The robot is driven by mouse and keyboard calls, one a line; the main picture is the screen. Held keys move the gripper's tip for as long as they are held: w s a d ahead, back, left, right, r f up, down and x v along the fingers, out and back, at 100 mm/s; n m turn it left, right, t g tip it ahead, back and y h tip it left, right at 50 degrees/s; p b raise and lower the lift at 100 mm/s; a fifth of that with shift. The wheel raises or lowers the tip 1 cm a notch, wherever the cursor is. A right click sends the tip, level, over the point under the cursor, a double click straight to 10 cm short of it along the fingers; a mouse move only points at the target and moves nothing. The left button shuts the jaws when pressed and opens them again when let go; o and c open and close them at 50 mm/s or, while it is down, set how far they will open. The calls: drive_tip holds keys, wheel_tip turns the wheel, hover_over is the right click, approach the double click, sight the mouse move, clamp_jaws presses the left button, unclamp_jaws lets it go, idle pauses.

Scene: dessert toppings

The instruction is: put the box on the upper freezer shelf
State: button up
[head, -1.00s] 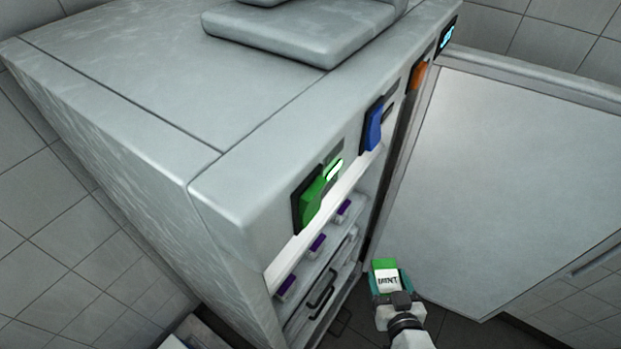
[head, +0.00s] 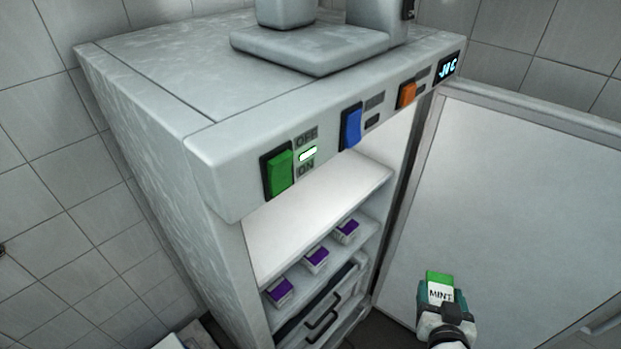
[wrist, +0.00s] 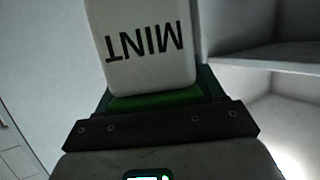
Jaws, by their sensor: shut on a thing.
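The box (head: 440,293) is green and white and marked MINT. My gripper (head: 441,303) is shut on it and holds it in front of the open door, to the right of the freezer opening. In the wrist view the box (wrist: 148,45) shows its white label upside down, with a green part at the jaws. The upper freezer shelf (head: 322,213) is pale and looks bare where it shows. It lies up and to the left of my gripper. In the wrist view, a shelf edge (wrist: 265,55) shows at the right.
The freezer door (head: 500,200) stands open on the right. Several purple-and-white boxes (head: 317,259) stand on the shelf below. Drawers with dark handles (head: 322,318) are under that. Green (head: 279,172), blue and orange switches line the freezer's top front edge.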

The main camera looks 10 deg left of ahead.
drive_tip(key=shift+m+h, duration=0.3)
drive_tip(key=w+r+b, duration=0.1)
drive_tip(key=w+r, duration=0.1)
drive_tip(key=w+d+r+b, duration=0.1)
drive_tip(key=w+r, duration=0.1)
drive_tip(key=w, duration=0.1)
drive_tip(key=shift+w+d+r, duration=0.2)
drive_tip(key=shift+r, duration=0.1)
drive_tip(key=w+a+r+n+y+b, duration=0.2)
drive_tip(key=w+a+r+n+y, duration=0.15)
drive_tip(key=a+r, duration=0.2)
drive_tip(key=s+a+r+n+g+y+b, duration=0.3)
drive_tip(key=s+a+r+n+g+y, duration=0.15)
drive_tip(key=a+r+n+y, duration=0.75)
drive_tip(key=m+h+p, duration=0.1)
drive_tip(key=m+p, duration=0.1)
drive_tip(key=p, duration=0.2)
hover_over(297, 211)
wheel_tip(297, 211, down, 4)
drive_tip(key=shift+g, duration=0.35)
wheel_tip(297, 211, down, 4)
drive_tip(key=shift+d+f, duration=0.15)
drive_tip(key=shift+f, duration=0.05)
drive_tip(key=shift+f+p, duration=0.35)
drive_tip(key=shift+f, duration=0.25)
